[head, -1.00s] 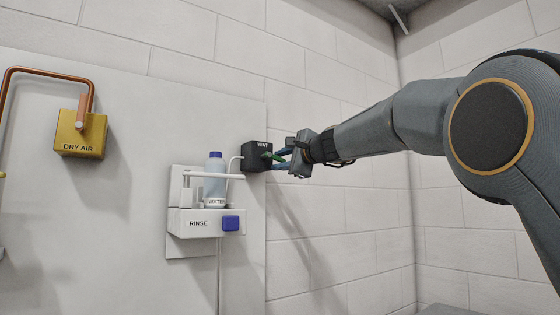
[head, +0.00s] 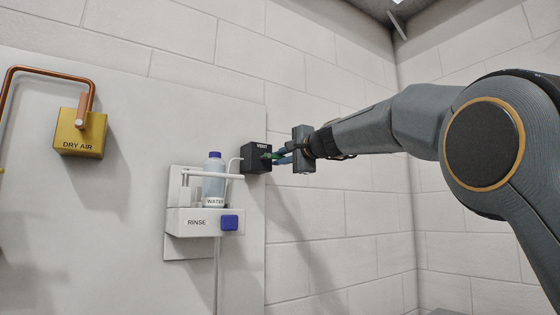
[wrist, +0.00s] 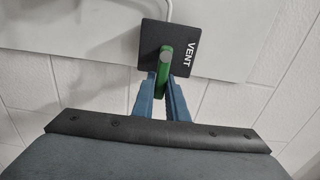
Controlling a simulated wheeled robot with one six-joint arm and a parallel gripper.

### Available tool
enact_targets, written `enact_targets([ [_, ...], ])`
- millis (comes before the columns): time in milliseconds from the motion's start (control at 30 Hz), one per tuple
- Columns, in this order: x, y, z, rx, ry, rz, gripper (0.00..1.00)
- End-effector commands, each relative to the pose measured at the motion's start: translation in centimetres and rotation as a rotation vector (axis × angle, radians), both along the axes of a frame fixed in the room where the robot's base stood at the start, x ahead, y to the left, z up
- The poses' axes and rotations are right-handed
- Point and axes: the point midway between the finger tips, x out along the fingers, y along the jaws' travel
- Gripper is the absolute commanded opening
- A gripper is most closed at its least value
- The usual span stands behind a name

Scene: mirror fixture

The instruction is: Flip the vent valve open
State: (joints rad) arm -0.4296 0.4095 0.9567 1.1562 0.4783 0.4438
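The vent valve is a black box labelled VENT (head: 256,157) at the right edge of the white wall panel, with a green lever (wrist: 163,68) sticking out from it. In the wrist view the lever points towards my gripper, leaning slightly. My gripper (wrist: 161,88) has its two blue fingers on either side of the lever, close against it, and appears shut on it. In the head view my gripper (head: 279,156) reaches the valve from the right, and the fingers partly hide the lever.
A RINSE unit (head: 196,222) with a blue button (head: 229,223) and a WATER bottle (head: 214,181) sits below left of the valve. A yellow DRY AIR box (head: 80,135) hangs farther left. A pale tube (wrist: 170,11) runs from the valve. The brick wall right of the panel is bare.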

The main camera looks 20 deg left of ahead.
Motion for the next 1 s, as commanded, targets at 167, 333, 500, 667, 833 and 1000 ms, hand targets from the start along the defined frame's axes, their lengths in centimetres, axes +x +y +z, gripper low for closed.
enact_targets([
  [167,0.0,0.0,0.1,0.001,-0.001,0.000,0.31],
  [333,0.0,0.0,0.1,0.001,-0.001,0.000,0.31],
  [500,-0.3,-0.4,0.1,0.002,-0.001,-0.001,0.31],
  [667,-1.5,-1.8,0.0,0.002,-0.003,-0.002,0.31],
  [833,-3.1,-3.7,-0.1,0.001,-0.002,-0.002,0.31],
  [1000,-4.4,-5.2,0.0,0.002,-0.003,-0.001,0.31],
])
